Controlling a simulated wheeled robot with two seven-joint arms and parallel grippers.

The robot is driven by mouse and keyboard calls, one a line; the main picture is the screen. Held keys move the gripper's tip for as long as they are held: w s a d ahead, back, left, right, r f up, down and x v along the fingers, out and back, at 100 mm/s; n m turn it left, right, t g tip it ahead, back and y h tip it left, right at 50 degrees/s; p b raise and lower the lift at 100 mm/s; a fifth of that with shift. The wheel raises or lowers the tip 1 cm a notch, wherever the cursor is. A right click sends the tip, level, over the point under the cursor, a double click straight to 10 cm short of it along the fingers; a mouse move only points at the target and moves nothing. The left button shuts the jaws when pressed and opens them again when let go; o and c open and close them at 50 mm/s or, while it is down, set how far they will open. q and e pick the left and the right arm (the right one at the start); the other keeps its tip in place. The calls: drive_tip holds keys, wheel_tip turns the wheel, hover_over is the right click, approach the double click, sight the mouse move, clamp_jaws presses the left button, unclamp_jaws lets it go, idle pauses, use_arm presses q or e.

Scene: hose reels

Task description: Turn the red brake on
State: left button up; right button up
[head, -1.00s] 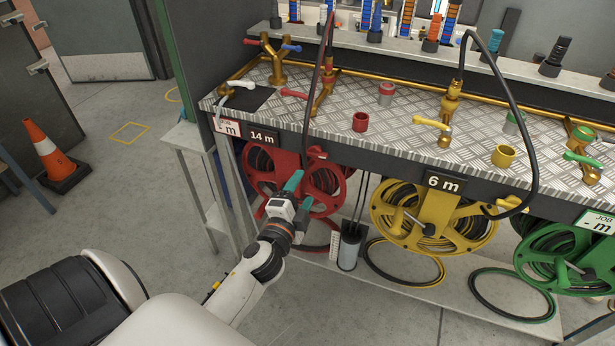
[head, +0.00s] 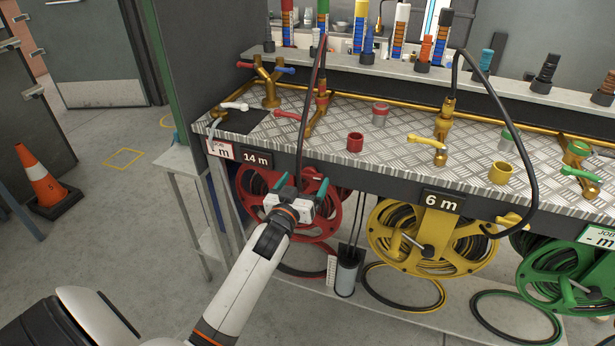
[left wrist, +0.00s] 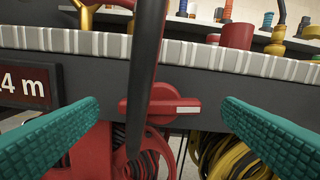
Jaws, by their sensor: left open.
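The red brake, a red knob with a white mark on its bar (left wrist: 162,104), is under the bench edge in the left wrist view. Its bar lies about level. It is between and beyond my two teal fingertips, apart from them. A black hose (left wrist: 146,80) hangs in front of its left part. My left gripper (head: 300,188) is open and empty in front of the upper part of the red reel (head: 318,222) in the head view, facing the bench. In the head view the gripper and hose largely hide the brake. My right gripper is not in view.
The 14 m sign (head: 256,158) is left of the gripper. A yellow reel (head: 462,240) with a 6 m sign (head: 442,202) and a green reel (head: 560,275) are to the right. A red cup (head: 355,143) stands on the bench top. Floor at left is clear beside an orange cone (head: 44,172).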

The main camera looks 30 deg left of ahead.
sight(308, 176)
use_arm(q)
drive_tip(key=shift+x, duration=1.65)
drive_tip(key=c, duration=1)
drive_tip(key=shift+r+m+p, duration=0.1)
drive_tip(key=shift+m+p, duration=0.3)
drive_tip(key=shift+m, duration=0.1)
drive_tip(key=shift+o, duration=0.2)
drive_tip(key=o, duration=1)
drive_tip(key=shift+c, duration=0.2)
drive_tip(key=shift+s, duration=0.15)
drive_tip(key=v, duration=1.2)
drive_tip(key=shift+d, duration=0.1)
